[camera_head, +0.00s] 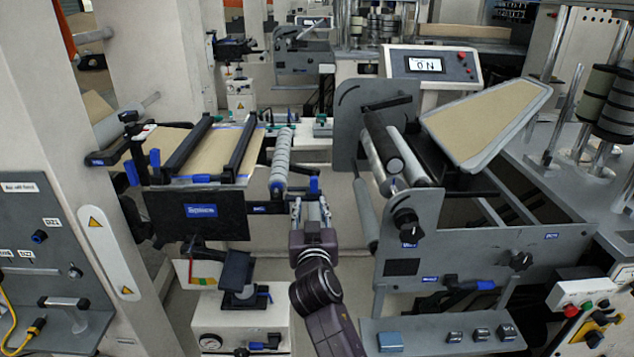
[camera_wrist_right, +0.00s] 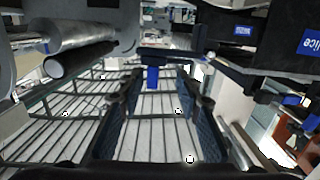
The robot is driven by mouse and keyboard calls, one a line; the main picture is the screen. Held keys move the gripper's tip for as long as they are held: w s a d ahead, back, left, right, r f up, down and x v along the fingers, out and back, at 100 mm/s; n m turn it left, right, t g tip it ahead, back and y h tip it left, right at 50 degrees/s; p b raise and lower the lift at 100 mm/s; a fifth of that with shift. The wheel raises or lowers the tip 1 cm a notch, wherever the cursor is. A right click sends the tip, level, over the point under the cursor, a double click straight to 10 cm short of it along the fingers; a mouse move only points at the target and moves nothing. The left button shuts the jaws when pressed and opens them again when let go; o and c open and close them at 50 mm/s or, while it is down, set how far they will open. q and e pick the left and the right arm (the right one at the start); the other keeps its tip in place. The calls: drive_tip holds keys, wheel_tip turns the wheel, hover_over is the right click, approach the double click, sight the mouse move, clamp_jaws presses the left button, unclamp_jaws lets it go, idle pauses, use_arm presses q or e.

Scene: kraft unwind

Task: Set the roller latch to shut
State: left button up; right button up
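My right gripper (camera_head: 311,208) reaches up from the bottom middle, with its two fingers apart and nothing between the tips. Just beyond it is a small blue handle (camera_head: 314,185) at the lower end of the pale banded roller (camera_head: 281,158); it looks like the roller latch. In the right wrist view the open right gripper (camera_wrist_right: 166,92) frames a blue tab (camera_wrist_right: 152,78) hanging from a dark bar. The tab appears ahead of the fingers and apart from them. Whether the latch is open or shut is unclear. My left gripper is not in view.
A splice table (camera_head: 205,215) with black bars stands left of the gripper. A grey roller frame (camera_head: 480,240) with a black knob (camera_head: 406,222) stands close on the right. A white box with a gauge (camera_head: 240,325) is below left. A narrow gap separates the machines.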

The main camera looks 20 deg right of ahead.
sight(314, 183)
drive_tip(key=shift+m, duration=0.3)
drive_tip(key=shift+w+d+r+p, duration=0.25)
drive_tip(key=shift+w+d+r, duration=0.25)
drive_tip(key=shift+w, duration=0.7)
drive_tip(key=shift+w+d+r+p, duration=0.2)
drive_tip(key=shift+w+d+r, duration=0.25)
drive_tip(key=shift+w, duration=0.75)
drive_tip(key=shift+w+d+r+p, duration=0.3)
drive_tip(key=shift+w+d, duration=0.3)
drive_tip(key=shift+w, duration=0.6)
drive_tip(key=shift+c, duration=0.3)
clamp_jaws()
